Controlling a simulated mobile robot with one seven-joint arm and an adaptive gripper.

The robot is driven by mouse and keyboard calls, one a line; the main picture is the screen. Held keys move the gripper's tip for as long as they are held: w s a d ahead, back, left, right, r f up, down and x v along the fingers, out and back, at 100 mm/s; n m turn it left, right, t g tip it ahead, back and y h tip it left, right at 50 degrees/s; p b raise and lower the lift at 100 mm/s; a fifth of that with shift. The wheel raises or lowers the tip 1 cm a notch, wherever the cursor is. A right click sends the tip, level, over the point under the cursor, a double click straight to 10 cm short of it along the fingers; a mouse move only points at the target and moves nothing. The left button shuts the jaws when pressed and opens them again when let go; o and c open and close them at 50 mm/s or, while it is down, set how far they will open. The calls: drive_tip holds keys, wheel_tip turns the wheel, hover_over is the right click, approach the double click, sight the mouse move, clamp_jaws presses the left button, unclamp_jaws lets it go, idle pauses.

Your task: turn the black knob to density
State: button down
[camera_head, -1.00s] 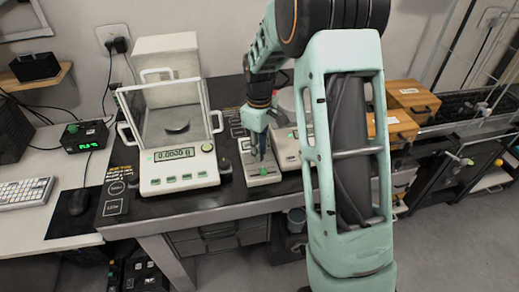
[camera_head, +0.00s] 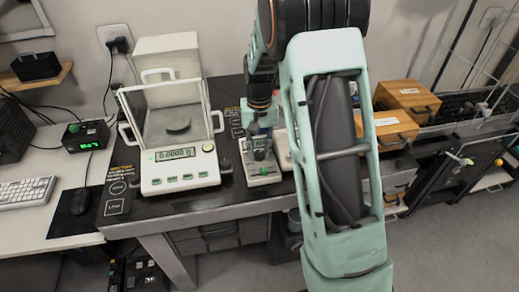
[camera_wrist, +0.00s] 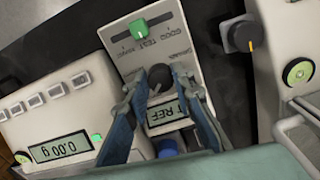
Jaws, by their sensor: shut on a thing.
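The black knob (camera_wrist: 158,77) sits on the pale face of a small instrument (camera_wrist: 180,45), between my fingertips in the wrist view. My gripper (camera_wrist: 161,80) is shut on it, one blue-grey finger on each side. The words printed around the knob are too small or covered to read, so I cannot tell which one it points to. The instrument's small display (camera_wrist: 162,114) reads something like "T REF", partly framed by my fingers. In the head view my gripper (camera_head: 259,150) is down over the same instrument (camera_head: 264,178), and the knob is hidden there.
A green slider (camera_wrist: 138,29) lies above the knob on the same face. A glass-walled balance (camera_head: 178,170) stands to the left. Another black knob (camera_wrist: 240,36), with a yellow mark, is on the device at the right. Wooden boxes (camera_head: 405,97) stand further right.

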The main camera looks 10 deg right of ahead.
sight(258, 153)
drive_tip(key=m+p, duration=0.1)
drive_tip(key=m, duration=0.5)
drive_tip(key=shift+a+r, duration=0.1)
drive_tip(key=m+p, duration=0.1)
drive_tip(key=m, duration=0.4)
drive_tip(key=shift+w+m+p, duration=0.1)
drive_tip(key=shift+m+p, duration=0.25)
drive_tip(key=shift+m, duration=0.05)
drive_tip(key=c, duration=1.7)
unclamp_jaws()
drive_tip(key=shift+o, duration=0.2)
wheel_tip(258, 153, up, 12)
